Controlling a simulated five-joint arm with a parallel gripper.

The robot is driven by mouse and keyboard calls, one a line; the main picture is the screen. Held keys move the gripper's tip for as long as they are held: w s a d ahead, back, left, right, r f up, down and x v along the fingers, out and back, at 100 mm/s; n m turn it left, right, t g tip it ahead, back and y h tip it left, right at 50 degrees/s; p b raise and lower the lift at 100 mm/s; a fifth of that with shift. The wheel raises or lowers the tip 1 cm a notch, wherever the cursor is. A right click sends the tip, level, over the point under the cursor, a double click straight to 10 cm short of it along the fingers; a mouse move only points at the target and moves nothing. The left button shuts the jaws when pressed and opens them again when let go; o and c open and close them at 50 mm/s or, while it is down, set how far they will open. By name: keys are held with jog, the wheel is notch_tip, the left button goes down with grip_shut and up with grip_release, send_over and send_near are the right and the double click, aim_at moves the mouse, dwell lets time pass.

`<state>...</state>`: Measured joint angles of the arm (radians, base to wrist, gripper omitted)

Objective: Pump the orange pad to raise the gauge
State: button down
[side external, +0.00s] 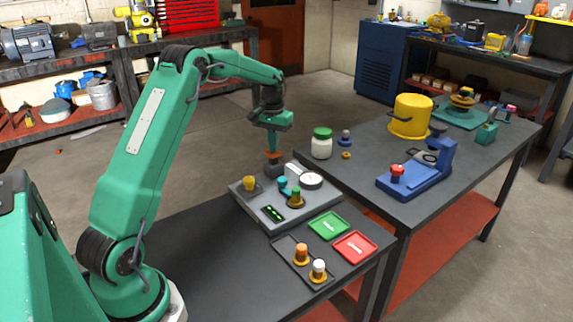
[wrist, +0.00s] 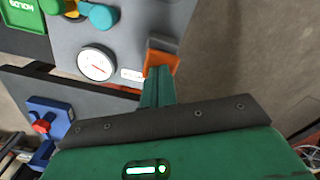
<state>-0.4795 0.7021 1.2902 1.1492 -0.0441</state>
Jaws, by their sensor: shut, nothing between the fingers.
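The orange pad (side external: 273,155) is at the back corner of the grey panel box (side external: 243,206), on a dark mount. The pad also shows in the wrist view (wrist: 165,58), partly hidden by my fingers. My gripper (side external: 272,150) points down with its fingers shut and empty, its tips right at the pad; I cannot tell whether they touch it. The round white gauge (side external: 311,181) stands on the panel beside the pad. In the wrist view its dial (wrist: 96,64) faces me with a red needle, but the reading is too small to tell.
A white jar (side external: 321,144) stands on the adjoining bench.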

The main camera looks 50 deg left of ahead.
jog(key=shift+r, duration=1.3)
jog(key=shift+f, duration=0.3)
jog(key=shift+f, duration=1.65)
jog(key=shift+r, duration=1.95)
jog(key=shift+f, duration=0.25)
